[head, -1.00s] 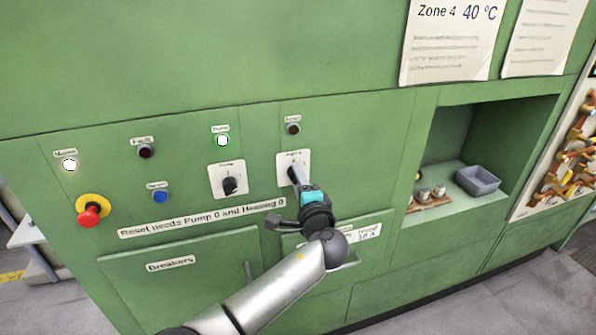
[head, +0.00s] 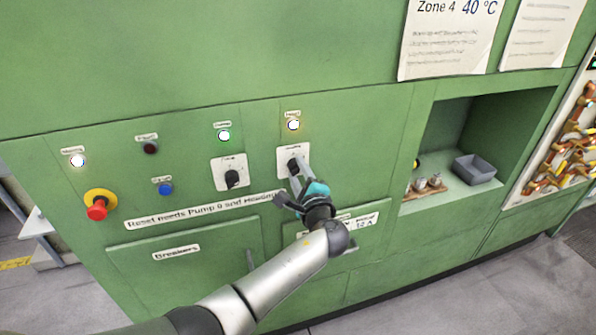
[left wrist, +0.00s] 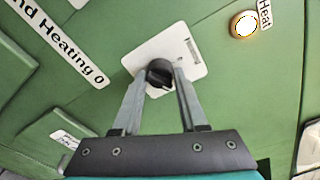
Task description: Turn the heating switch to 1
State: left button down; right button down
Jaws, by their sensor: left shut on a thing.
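The heating switch is a black rotary knob (left wrist: 159,74) on a white plate (left wrist: 188,48), on the green panel. In the head view its plate (head: 284,154) is right of the pump switch. My left gripper (head: 294,172) reaches up from below and is shut on the knob; in the left wrist view its two fingers (left wrist: 160,82) lie on either side of it. The knob's exact pointer position is hard to read. The heating lamp (head: 293,125) above the switch is lit yellowish-white; it also shows in the left wrist view (left wrist: 244,25). My right gripper is not in view.
The pump switch (head: 231,175) is left of the heating switch, with its lit lamp (head: 224,135) above. A red emergency button (head: 97,207) and blue button (head: 166,188) are further left. A recess with a grey bin (head: 475,168) opens on the right.

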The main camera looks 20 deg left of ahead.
pick_arm(q)
jog(key=shift+w+r, duration=0.1)
jog(key=shift+r, duration=0.05)
jog(key=shift+c, duration=2.3)
grip_release()
jog(key=shift+s+d, duration=0.25)
jog(key=shift+s, duration=0.15)
jog(key=v, duration=1.4)
jog(key=shift+s, duration=0.25)
